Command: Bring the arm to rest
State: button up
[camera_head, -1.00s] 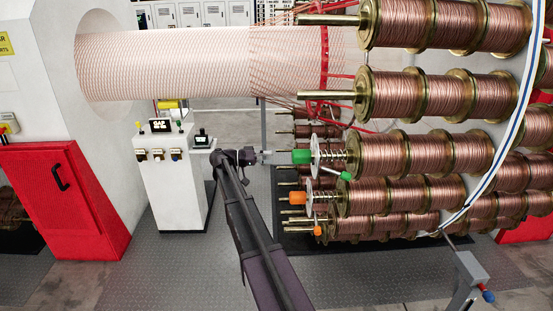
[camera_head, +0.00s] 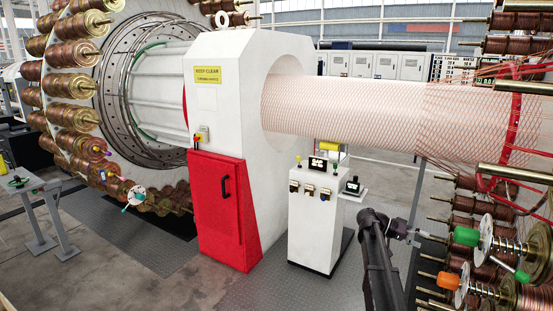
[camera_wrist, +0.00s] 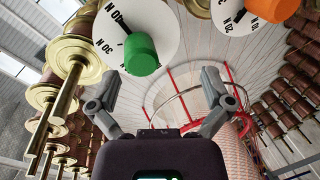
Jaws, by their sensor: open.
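My gripper (camera_head: 432,238) is at the right of the head view, at the end of my dark arm. It is open and empty, with a small gap to a green knob (camera_head: 466,236). In the wrist view my gripper (camera_wrist: 160,80) has its two grey fingers spread wide. The green knob (camera_wrist: 141,56) appears between and beyond them, on a white dial (camera_wrist: 158,22) marked 30 N and 40 N. An orange knob (camera_wrist: 272,8) on a second white dial (camera_wrist: 235,14) is at the upper right.
Copper spools (camera_head: 485,272) crowd the right side. A white control pedestal (camera_head: 318,225) stands left of my arm. A red-doored machine housing (camera_head: 218,205) is at the centre left. Stranded wires (camera_head: 350,100) run across above. Grey floor is open at lower left.

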jog(key=s+a+f+n+t+y, duration=0.2)
jog(key=s+a+f+n+y, duration=0.1)
jog(key=a, duration=0.7)
jog(key=s+a+f+n+t+y, duration=0.3)
jog(key=s+a+f+y, duration=0.3)
jog(key=s+a, duration=0.4)
jog(key=s+a+f+n+t+y, duration=0.2)
jog(key=s+a+f+n+y, duration=0.3)
jog(key=a, duration=0.6)
jog(key=shift+s+a+f+t, duration=0.3)
jog(key=shift+s+f, duration=0.35)
jog(key=shift+s, duration=0.35)
